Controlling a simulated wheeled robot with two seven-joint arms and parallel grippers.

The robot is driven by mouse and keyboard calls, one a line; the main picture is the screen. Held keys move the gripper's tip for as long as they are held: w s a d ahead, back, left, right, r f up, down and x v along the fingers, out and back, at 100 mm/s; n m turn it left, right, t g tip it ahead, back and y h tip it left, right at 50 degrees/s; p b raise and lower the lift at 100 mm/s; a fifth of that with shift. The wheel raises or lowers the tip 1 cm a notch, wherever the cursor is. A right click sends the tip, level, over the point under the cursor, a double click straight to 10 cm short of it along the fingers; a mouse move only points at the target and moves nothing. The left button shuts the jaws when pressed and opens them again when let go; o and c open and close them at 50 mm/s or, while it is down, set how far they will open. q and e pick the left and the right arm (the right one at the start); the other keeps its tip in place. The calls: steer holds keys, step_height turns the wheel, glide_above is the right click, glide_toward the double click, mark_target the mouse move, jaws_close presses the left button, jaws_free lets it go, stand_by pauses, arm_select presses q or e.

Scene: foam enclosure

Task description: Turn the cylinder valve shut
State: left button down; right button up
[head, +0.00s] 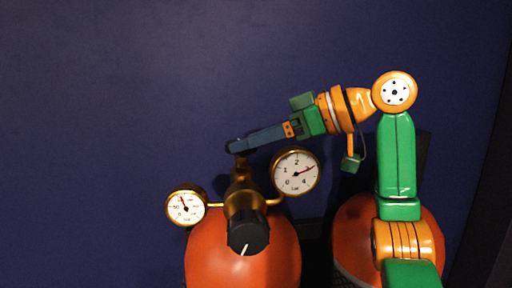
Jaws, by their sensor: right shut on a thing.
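The cylinder valve (241,167) is a brass fitting on top of the orange-red cylinder (243,268), low in the middle of the head view. My right gripper (237,146) reaches in from the right with its long blue fingers, and its tips are shut on the top of the valve. The fingertips hide most of the valve's handle, so its turn position cannot be seen. My left gripper is not in view.
A round gauge (296,171) stands right of the valve and a smaller gauge (186,206) left. A black knob (248,232) with a white mark sits in front. A second orange-red cylinder (357,238) stands at right, behind my arm. The dark blue wall (130,90) is bare.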

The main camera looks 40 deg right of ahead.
steer(key=shift+s+a+m+t+h+b, duration=0.1)
steer(key=shift+a+m+t+h+b, duration=0.2)
steer(key=shift+m+h, duration=0.5)
steer(key=shift+s+a+m+t+h, duration=0.1)
steer(key=shift+m+t+h, duration=0.3)
steer(key=shift+m+h, duration=0.4)
steer(key=o, duration=1.4)
steer(key=shift+w, duration=0.15)
steer(key=v, duration=0.7)
steer(key=shift+s, duration=0.2)
steer(key=shift+w, duration=0.2)
